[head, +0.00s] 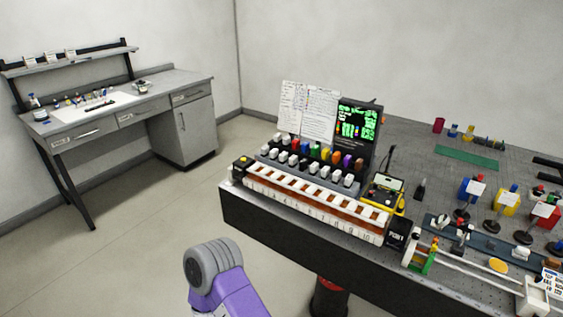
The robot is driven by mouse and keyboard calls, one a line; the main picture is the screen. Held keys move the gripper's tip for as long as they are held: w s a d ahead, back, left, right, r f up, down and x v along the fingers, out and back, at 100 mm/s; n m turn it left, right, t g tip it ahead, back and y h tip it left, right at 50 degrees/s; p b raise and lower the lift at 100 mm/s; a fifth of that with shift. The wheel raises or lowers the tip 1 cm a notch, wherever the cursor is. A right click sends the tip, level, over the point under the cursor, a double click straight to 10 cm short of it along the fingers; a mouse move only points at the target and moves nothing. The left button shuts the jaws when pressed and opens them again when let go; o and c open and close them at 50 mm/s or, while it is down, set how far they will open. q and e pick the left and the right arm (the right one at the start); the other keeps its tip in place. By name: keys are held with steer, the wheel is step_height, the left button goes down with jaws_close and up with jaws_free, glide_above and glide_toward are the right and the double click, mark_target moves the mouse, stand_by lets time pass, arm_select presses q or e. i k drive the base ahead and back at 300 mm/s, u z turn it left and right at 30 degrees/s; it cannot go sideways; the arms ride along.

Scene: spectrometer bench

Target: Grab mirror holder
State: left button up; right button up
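No part can be singled out as the mirror holder with certainty. Candidates are the small mounts on the right of the optical bench. A blue block with a white card (470,189), a yellow block (507,202) and a red block (546,214) stand there with dark round-based posts in front. A small mount with a red and white top (461,236) sits on a dark blue rail (481,246). A purple arm link of mine with a grey rounded end shows at the bottom. Neither gripper is in view.
The optical bench (290,222) holds a numbered white rack (315,203), coloured-top vials, a lit screen (356,122) and a yellow meter (385,192). A white rod assembly (470,277) lies at the front right. A side desk (120,112) stands left. Floor between is clear.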

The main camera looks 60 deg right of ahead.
mark_target(304, 164)
steer(key=z, duration=0.85)
steer(key=i, duration=1.1)
steer(key=z, duration=1.05)
